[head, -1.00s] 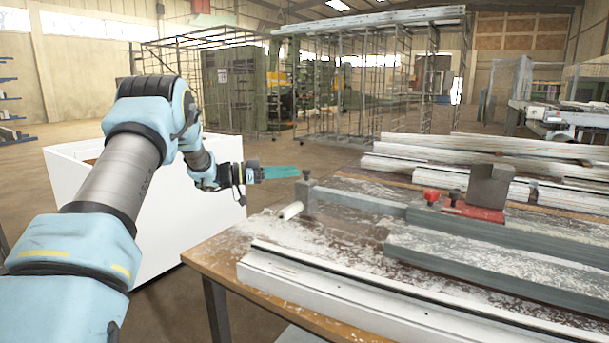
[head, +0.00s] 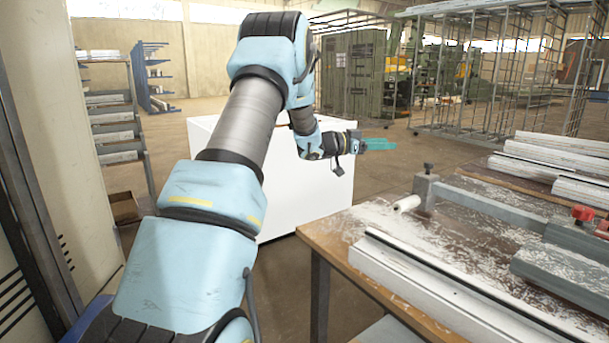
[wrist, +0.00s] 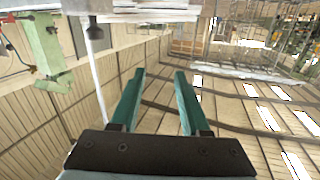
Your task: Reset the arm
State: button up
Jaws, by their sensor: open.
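My gripper (head: 380,144) is at the end of my bent arm, in front of the white box and left of the bench's far end in the head view. Its teal fingers point to the right. In the wrist view the two teal fingers of my gripper (wrist: 157,80) stand apart with nothing between them. The wrist view looks out upside down over the hall's roof and racks.
A large white box (head: 290,190) stands behind my arm. Shelving (head: 112,125) is at the left, metal racks (head: 485,85) at the back.

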jog(key=w+a+r+n+t+y+p, duration=0.1)
jog(key=w+a+r+n+t+y, duration=0.15)
jog(key=a+n+t+y, duration=0.5)
jog(key=s+a+f+n+g+y+p, duration=0.1)
jog(key=s+a+f+n+y, duration=0.2)
jog(key=a, duration=0.5)
jog(key=s+a+f+g+y+p, duration=0.1)
jog(key=s+a+f+y, duration=0.15)
jog(key=s+a, duration=0.45)
jog(key=s+a+f+n+g+y, duration=0.1)
jog(key=s+a+g, duration=0.1)
jog(key=s, duration=0.6)
jog(key=s+a+f+n+g+y, duration=0.1)
jog(key=s+a+f+g, duration=0.1)
jog(key=s+a, duration=0.3)
jog(key=s+a+f+n+g+y+p, duration=0.1)
jog(key=s+a+f+n+g, duration=0.1)
jog(key=s, duration=1.1)
jog(key=shift+a+f+g+y, duration=0.25)
jog(key=shift+a+g, duration=0.4)
jog(key=shift+g, duration=0.6)
jog(key=shift+o, duration=0.3)
